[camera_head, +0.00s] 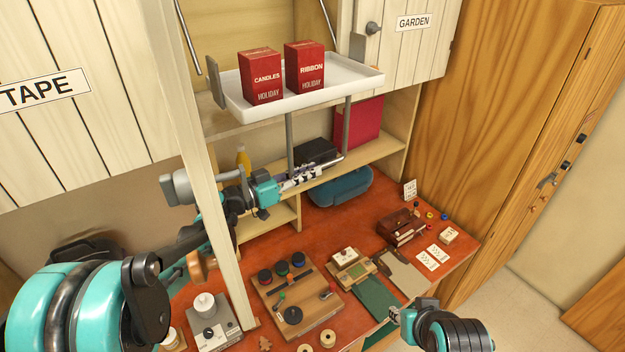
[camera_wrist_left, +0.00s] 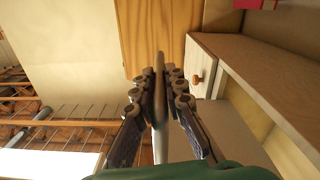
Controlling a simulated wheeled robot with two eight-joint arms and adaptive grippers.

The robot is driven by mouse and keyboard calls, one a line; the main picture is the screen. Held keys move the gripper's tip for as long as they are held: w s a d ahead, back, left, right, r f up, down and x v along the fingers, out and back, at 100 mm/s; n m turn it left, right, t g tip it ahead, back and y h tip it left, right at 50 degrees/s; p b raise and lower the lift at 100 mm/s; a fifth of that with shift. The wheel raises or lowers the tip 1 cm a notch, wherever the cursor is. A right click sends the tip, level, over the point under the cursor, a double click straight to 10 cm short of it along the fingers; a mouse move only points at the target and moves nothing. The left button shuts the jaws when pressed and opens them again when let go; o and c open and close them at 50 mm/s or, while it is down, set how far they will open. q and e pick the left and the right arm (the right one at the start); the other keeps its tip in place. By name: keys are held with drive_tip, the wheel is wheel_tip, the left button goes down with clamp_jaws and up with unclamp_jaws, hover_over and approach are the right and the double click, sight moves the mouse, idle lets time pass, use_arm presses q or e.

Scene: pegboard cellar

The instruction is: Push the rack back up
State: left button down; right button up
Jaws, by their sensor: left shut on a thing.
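The rack (camera_head: 350,78) is a white pull-down tray hanging in front of the wall cupboard, low and roughly level. Two red boxes stand upright on it, marked CANDLES (camera_head: 262,76) and RIBBON (camera_head: 305,67). Two grey rods reach down from the rack to a handle bar (camera_head: 338,161). My left gripper (camera_head: 303,176) is shut on this bar below the tray. In the left wrist view the bar (camera_wrist_left: 160,65) runs between the dark fingers. My right gripper (camera_head: 396,315) is low at the table's front edge, mostly end-on, its jaws unclear.
A pale upright post (camera_head: 215,190) stands beside my left arm. The red-brown table (camera_head: 240,268) below holds a wooden tool board (camera_head: 300,297). Cupboard doors flank the rack.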

use_arm(q)
drive_tip(key=c, duration=1.6)
unclamp_jaws()
drive_tip(key=shift+f, duration=0.1)
drive_tip(key=shift+o, duration=0.2)
drive_tip(key=v, duration=1.2)
